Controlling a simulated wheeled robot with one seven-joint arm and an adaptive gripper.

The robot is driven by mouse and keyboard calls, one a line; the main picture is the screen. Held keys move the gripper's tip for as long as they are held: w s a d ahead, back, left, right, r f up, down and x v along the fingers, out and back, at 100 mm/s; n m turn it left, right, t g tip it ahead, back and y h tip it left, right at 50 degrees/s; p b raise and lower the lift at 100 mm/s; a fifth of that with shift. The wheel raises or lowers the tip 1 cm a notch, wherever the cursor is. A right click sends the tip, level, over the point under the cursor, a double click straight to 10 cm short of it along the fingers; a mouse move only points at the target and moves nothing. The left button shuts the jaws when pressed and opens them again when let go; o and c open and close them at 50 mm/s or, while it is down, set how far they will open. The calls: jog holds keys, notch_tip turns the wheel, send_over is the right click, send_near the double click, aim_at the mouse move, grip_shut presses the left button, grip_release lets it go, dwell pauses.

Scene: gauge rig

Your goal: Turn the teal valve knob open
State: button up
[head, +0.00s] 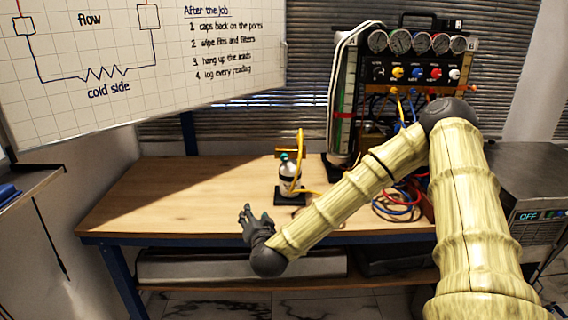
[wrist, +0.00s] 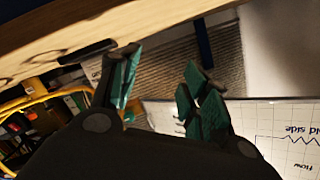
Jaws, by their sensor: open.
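The teal valve knob (head: 283,157) sits on top of a small white and dark bottle (head: 289,180) in the head view. The bottle stands upright on a dark base on the wooden bench, with a yellow hose looping up beside it. My gripper (head: 254,212) is in front and to the left of the bottle, near the bench's front edge, apart from the knob. Its fingers, with teal pads, also show spread and empty in the wrist view (wrist: 163,62).
A gauge panel (head: 417,73) with several dials and coloured knobs stands at the back right. Red and blue hoses (head: 401,208) lie coiled near it, partly behind my arm. A whiteboard (head: 130,60) hangs at the left. The bench's left part (head: 170,195) is clear.

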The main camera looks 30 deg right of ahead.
aim_at(284, 159)
jog(key=d+r+m+h, duration=0.5)
jog(key=d+r, duration=0.6)
jog(key=x, duration=1.1)
jog(key=shift+w, duration=0.15)
jog(key=shift+p, duration=0.35)
grip_shut()
